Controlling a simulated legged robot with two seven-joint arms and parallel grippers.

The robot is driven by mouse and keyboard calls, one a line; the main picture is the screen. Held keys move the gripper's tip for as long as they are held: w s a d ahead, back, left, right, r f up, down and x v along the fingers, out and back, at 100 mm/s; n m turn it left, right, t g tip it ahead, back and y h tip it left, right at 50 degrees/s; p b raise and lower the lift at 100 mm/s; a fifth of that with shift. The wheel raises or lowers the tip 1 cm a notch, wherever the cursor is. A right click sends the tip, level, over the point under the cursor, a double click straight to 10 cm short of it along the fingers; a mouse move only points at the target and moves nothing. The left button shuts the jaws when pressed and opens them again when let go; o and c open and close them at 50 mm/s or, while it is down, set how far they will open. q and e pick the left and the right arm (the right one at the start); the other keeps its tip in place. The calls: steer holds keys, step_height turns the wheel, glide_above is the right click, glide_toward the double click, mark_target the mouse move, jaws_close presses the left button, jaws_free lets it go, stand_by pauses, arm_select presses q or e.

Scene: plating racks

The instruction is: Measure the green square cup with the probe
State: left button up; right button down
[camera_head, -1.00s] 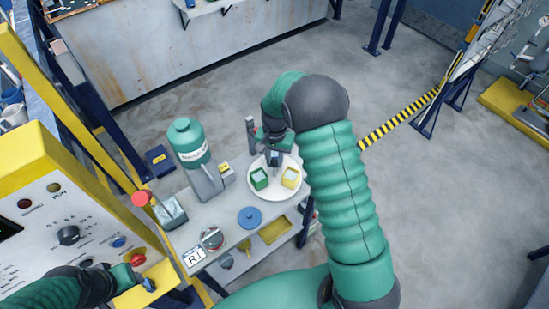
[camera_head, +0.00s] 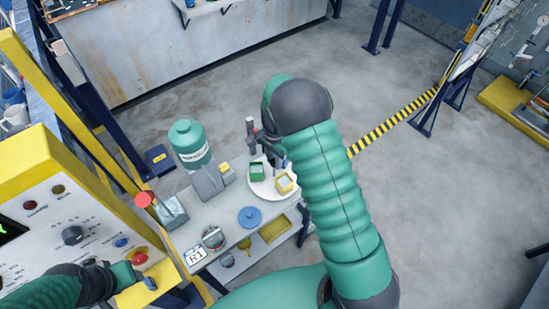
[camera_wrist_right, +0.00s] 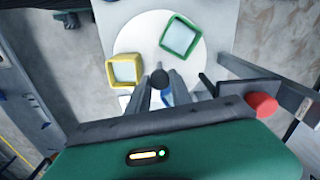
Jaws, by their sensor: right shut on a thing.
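The green square cup (camera_head: 257,171) stands on a round white plate (camera_head: 266,193) on the bench. In the right wrist view the green cup (camera_wrist_right: 181,37) is at the plate's far side, its open top facing me. My right gripper (camera_wrist_right: 161,85) is shut on a dark, slim thing with a round end, which looks like the probe (camera_wrist_right: 160,77). It is above the plate's near part, apart from the green cup. In the head view my right arm partly hides this gripper (camera_head: 279,155). My left gripper (camera_head: 147,284) is by the control panel, its fingers unclear.
A yellow square cup (camera_head: 284,182) shares the plate; it is close left of my right gripper in the wrist view. A green bottle-like device (camera_head: 190,145) and a blue round lid (camera_head: 249,217) are on the bench. A yellow control panel (camera_head: 50,200) stands left.

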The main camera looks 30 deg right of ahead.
steer(key=shift+w+r+m+p, duration=0.15)
steer(key=shift+m+p, duration=0.35)
steer(key=shift+m, duration=0.95)
steer(key=shift+w+r+m+p, duration=0.1)
steer(key=shift+m+p, duration=0.4)
steer(key=shift+m, duration=0.95)
steer(key=shift+m+p, duration=0.9)
steer(key=shift+m, duration=1.9)
steer(key=c, duration=1.3)
jaws_free()
steer(key=shift+c, duration=0.2)
steer(key=shift+o, duration=1)
steer(key=shift+f, duration=0.1)
steer(key=shift+s, duration=0.1)
steer(key=shift+f, duration=0.1)
step_height(320, 180, up, 17)
steer(key=b, duration=0.2)
